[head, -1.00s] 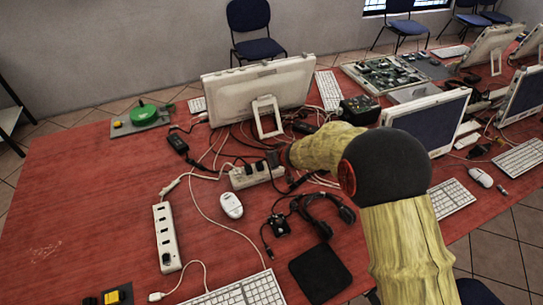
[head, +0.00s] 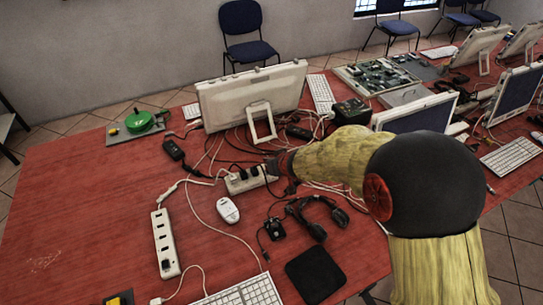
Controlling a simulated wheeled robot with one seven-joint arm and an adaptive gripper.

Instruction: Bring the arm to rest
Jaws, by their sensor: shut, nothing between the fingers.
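My arm comes in from the lower right of the head view, with a yellow sleeve and a dark round joint. My gripper (head: 281,171) is dark and small at the end of the sleeve. It is shut with nothing seen in it, over the tangle of cables (head: 225,150) near the middle of the red table (head: 90,220). It is beside the right end of a white power strip (head: 250,179); I cannot tell whether it touches the strip. The arm hides part of the cables and table behind it.
A monitor (head: 252,95) stands behind the cables. A headset (head: 317,215), a white mouse (head: 228,210), a second power strip (head: 165,243), a black pad (head: 315,274) and a keyboard (head: 242,293) lie in front. The table's left part is mostly clear.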

